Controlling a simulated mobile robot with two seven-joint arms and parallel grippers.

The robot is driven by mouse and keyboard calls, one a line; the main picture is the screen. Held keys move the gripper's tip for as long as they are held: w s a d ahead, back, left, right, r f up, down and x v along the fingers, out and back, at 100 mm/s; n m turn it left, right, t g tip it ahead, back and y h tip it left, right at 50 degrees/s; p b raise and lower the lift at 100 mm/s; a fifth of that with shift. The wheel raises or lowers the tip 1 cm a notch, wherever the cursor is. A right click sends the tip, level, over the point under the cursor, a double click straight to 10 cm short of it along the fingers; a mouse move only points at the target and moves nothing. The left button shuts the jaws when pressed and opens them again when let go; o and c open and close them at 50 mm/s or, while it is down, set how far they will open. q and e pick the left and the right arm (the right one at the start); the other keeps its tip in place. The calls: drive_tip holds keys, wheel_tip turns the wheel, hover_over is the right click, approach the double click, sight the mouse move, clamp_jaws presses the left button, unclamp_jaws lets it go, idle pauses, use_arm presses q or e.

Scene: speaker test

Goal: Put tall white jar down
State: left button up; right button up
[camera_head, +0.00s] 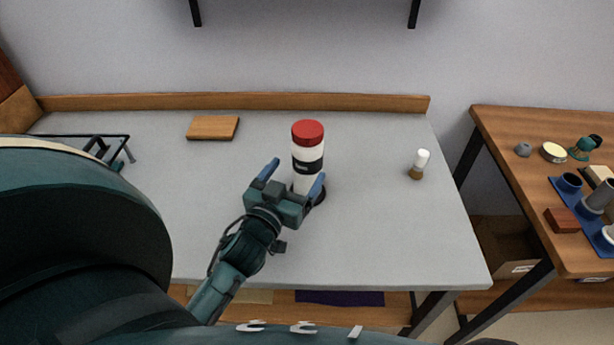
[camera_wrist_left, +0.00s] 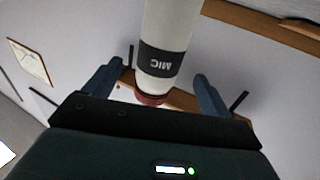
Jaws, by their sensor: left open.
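The tall white jar (camera_head: 307,153) has a red lid and a black band, and stands upright on the grey table (camera_head: 380,235) around its middle. In the left wrist view the jar (camera_wrist_left: 170,30) appears upside down, with lettering on its band and the red lid low in the picture. My left gripper (camera_head: 291,181) is open at the jar's near side, one finger to each side of it. In the left wrist view there is a gap between the jar and both fingers. The jar's lower near side is partly hidden by the gripper. My right gripper is not in view.
A small white-topped bottle (camera_head: 421,161) stands to the right on the table. A wooden block (camera_head: 213,128) lies at the back left, and a dark wire rack (camera_head: 118,140) at the far left. A wooden side table (camera_head: 500,135) with several items stands right. The table between jar and bottle is clear.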

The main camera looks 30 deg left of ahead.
use_arm(q)
drive_tip(key=w, duration=0.5)
drive_tip(key=w+a, duration=0.1)
drive_tip(key=w, duration=0.2)
drive_tip(key=shift+w+a+f, duration=0.1)
drive_tip(key=shift+w+f, duration=0.05)
drive_tip(key=shift+w, duration=0.05)
drive_tip(key=shift+c, duration=0.5)
clamp_jaws()
drive_tip(key=shift+r, duration=0.25)
